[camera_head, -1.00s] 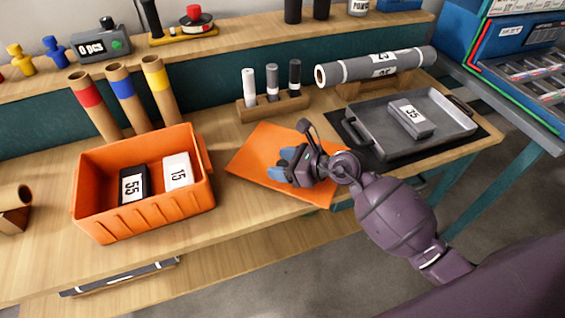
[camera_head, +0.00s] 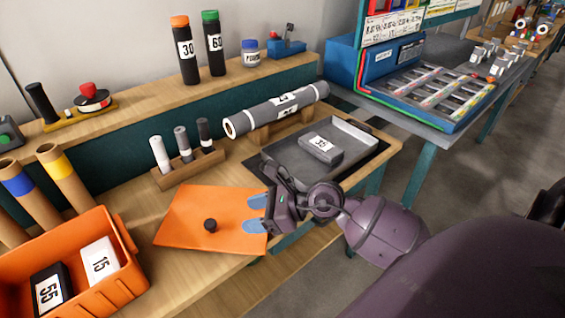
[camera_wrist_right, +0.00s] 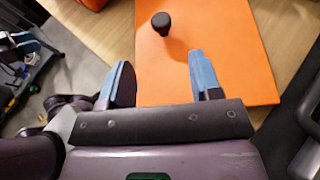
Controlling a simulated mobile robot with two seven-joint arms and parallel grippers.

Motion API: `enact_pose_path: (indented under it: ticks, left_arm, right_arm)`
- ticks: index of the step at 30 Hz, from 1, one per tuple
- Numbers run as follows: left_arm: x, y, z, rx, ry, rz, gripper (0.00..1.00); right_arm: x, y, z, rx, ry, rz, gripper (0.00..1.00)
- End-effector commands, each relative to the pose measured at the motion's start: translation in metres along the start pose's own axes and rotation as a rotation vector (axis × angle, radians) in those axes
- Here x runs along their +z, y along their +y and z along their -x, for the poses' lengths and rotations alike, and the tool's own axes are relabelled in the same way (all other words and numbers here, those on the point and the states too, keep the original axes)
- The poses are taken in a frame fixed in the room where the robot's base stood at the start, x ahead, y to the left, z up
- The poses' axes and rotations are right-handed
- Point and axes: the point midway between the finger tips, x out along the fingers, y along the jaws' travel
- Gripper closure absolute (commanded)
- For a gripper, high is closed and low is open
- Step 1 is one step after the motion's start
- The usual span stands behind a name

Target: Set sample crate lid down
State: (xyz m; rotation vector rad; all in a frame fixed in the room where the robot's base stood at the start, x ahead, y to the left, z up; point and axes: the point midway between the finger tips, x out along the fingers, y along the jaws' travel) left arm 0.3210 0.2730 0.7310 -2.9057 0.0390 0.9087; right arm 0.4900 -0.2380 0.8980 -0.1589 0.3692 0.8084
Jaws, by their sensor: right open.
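The orange crate lid (camera_head: 185,225) lies flat on the wooden bench, with a black knob (camera_head: 210,225) on its top. The orange sample crate (camera_head: 118,285) stands to its left, open on top, holding a black block marked 55 (camera_head: 48,288) and a white block marked 15 (camera_head: 100,260). My right gripper (camera_head: 257,213) is open and empty at the lid's right edge, its blue fingers pointing toward the knob. In the right wrist view the knob (camera_wrist_right: 161,22) stands beyond and apart from the open fingertips (camera_wrist_right: 160,72).
A grey tray (camera_head: 350,135) with a grey block (camera_head: 321,148) sits right of the lid. A wooden holder with several small cylinders (camera_head: 188,168) and a long grey roll (camera_head: 277,108) stand behind. Cardboard tubes (camera_head: 65,180) stand behind the crate.

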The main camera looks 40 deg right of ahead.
Motion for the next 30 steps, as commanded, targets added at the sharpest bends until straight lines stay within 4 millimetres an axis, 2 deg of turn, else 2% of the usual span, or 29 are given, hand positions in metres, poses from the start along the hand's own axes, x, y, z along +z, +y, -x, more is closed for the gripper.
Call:
enact_pose_path:
  ticks: [5,11,17,23,26,30]
  left_arm:
    - [0.000,0.000,0.000,0.000,0.000,0.002,0.57]
    - [0.000,0.001,0.000,0.000,0.000,0.002,0.57]
    - [0.000,0.001,0.000,0.000,-0.001,0.002,0.57]
    - [0.000,0.001,0.000,0.000,-0.001,0.002,0.57]
    - [0.000,0.001,0.000,0.000,-0.001,0.002,0.57]
    - [0.000,0.000,0.000,0.000,-0.001,0.002,0.57]
  right_arm:
    - [0.001,0.011,0.000,0.015,-0.090,-0.165,0.42]
    - [0.002,0.027,0.010,0.029,-0.343,-0.676,0.42]
    - [-0.016,0.024,0.028,-0.002,-0.592,-1.259,0.42]
    - [-0.059,0.021,0.046,-0.072,-0.803,-1.826,0.42]
    - [-0.088,0.025,0.053,-0.123,-0.899,-2.106,0.42]
    - [-0.135,0.042,0.062,-0.212,-1.028,-2.512,0.42]
